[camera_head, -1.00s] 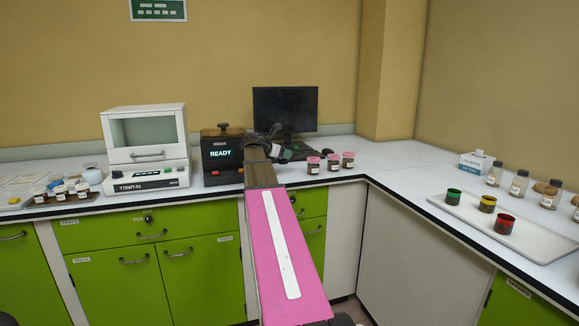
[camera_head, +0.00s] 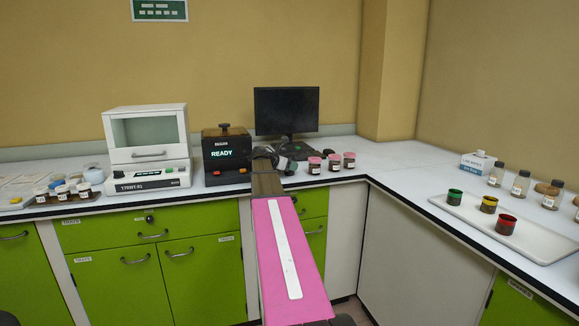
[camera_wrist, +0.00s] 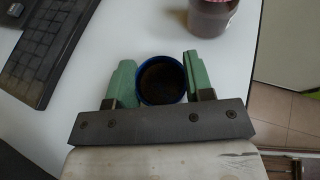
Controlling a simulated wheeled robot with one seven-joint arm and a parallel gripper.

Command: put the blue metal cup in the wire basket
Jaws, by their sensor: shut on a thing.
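The blue metal cup (camera_wrist: 162,99) shows in the wrist view as a blue rim around a dark inside. It sits between the two green fingers of my gripper (camera_wrist: 158,62), which is shut on its sides. In the head view my gripper (camera_head: 285,163) is over the back counter, in front of the monitor and left of the pink-lidded jars; the cup cannot be made out there. Whether the cup touches the counter cannot be told. No wire basket can be made out in either view.
Pink-lidded jars (camera_head: 332,162) stand just right of my gripper; one (camera_wrist: 209,14) shows in the wrist view. A keyboard (camera_wrist: 47,48) lies to the left there. A black READY machine (camera_head: 226,155) stands left. A white tray (camera_head: 543,247) with coloured cups is on the right counter.

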